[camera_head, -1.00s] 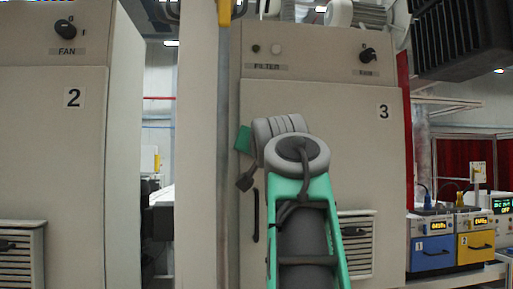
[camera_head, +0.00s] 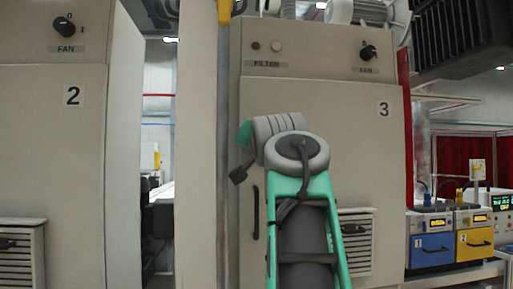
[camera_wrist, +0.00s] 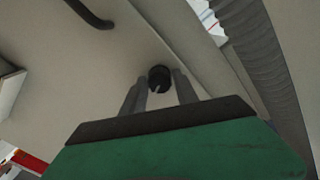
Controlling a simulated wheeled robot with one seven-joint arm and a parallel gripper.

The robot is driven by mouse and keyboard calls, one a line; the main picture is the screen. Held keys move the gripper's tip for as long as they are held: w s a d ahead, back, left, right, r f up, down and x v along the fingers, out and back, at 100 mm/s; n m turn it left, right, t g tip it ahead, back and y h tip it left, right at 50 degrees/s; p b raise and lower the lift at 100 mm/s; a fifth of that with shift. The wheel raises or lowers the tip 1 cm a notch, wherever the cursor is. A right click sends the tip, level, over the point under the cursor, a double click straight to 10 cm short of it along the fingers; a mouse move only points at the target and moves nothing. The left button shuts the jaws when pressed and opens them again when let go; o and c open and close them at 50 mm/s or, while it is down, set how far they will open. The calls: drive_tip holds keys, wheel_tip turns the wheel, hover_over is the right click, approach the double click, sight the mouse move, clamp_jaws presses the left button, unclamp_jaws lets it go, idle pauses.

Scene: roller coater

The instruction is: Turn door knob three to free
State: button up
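Door three (camera_head: 355,150) is the beige panel with the label 3 and is shut in the head view. A black round knob (camera_wrist: 159,79) on a beige surface shows in the wrist view. My gripper (camera_wrist: 159,77) has its two grey fingers apart, one on each side of the knob, with small gaps showing. I cannot tell whether the fingertips reach past its face. In the head view my arm hides the knob and the fingers; only a green bit of the hand (camera_head: 244,134) shows.
A black bar handle (camera_head: 256,213) is on door three's left side; a handle also shows in the wrist view (camera_wrist: 90,13). A fan switch (camera_head: 368,52) sits above. A grey ribbed hose (camera_wrist: 265,60) runs close by on the right. Cabinet two (camera_head: 50,150) stands left.

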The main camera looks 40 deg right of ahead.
drive_tip(key=o, duration=0.3)
drive_tip(key=b+v, duration=0.2)
drive_tip(key=v, duration=0.5)
drive_tip(key=shift+s+a, duration=0.3)
